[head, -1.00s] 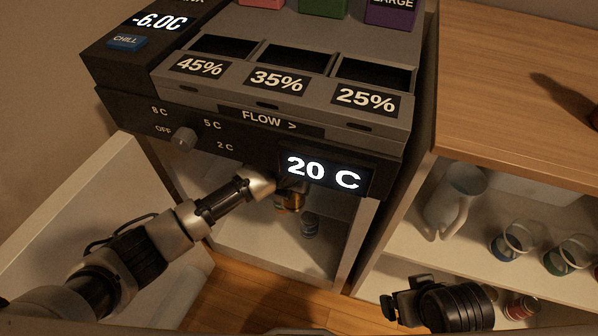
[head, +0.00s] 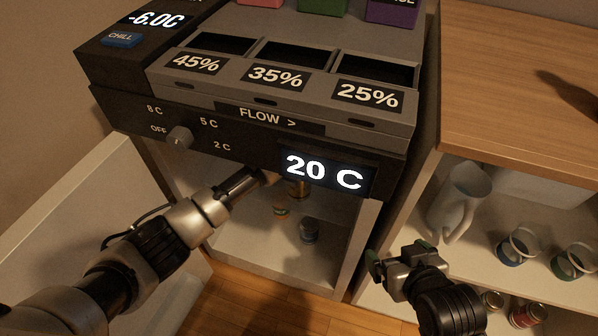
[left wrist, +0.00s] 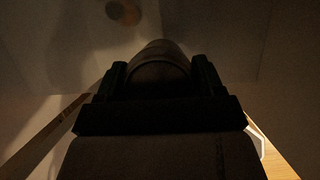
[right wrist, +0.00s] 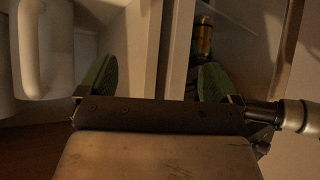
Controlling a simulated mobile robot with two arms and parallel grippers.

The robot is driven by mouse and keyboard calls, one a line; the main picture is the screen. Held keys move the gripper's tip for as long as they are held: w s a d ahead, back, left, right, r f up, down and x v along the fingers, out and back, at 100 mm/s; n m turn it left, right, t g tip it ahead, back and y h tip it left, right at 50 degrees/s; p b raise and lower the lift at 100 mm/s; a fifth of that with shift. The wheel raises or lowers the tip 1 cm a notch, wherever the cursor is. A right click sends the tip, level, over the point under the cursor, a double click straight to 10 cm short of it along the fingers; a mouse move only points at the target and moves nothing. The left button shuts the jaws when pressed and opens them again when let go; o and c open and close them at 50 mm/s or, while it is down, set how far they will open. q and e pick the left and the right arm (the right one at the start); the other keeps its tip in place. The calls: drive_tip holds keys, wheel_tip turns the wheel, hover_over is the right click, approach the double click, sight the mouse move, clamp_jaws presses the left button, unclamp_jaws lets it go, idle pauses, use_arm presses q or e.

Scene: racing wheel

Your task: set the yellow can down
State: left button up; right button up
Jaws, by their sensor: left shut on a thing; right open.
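The yellow can (head: 299,188) shows partly below the front panel of the machine, inside its open lower compartment (head: 250,245). It also shows in the right wrist view (right wrist: 204,38). My left arm reaches into that compartment, and the panel hides its gripper in the head view. In the left wrist view my left gripper (left wrist: 160,78) is shut on the can, which looks dark there. Whether the can touches the compartment floor cannot be told. My right gripper (head: 400,258) is open and empty outside the compartment, by its right wall.
The open door (head: 85,220) is on the left.

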sight(294, 189)
use_arm(q)
drive_tip(key=o, duration=1.1)
drive_tip(key=shift+f, duration=0.1)
drive_tip(key=shift+o, duration=0.2)
drive_tip(key=s+p, duration=0.1)
drive_tip(key=s+a+r, duration=0.1)
drive_tip(key=s, duration=0.1)
drive_tip(key=s+p, duration=0.1)
drive_tip(key=shift+s+a+r+p, duration=0.25)
drive_tip(key=shift+s+a+p, duration=0.1)
drive_tip(key=shift+s, duration=0.05)
drive_tip(key=s+a+p, duration=0.2)
drive_tip(key=s, duration=0.5)
use_arm(e)
drive_tip(key=s+d+f+g+h, duration=0.1)
drive_tip(key=s+d+f+g, duration=0.1)
drive_tip(key=s+g, duration=0.4)
drive_tip(key=shift+s+d+g+h, duration=0.3)
drive_tip(key=shift+s+d, duration=0.15)
drive_tip(key=shift+s, duration=0.8)
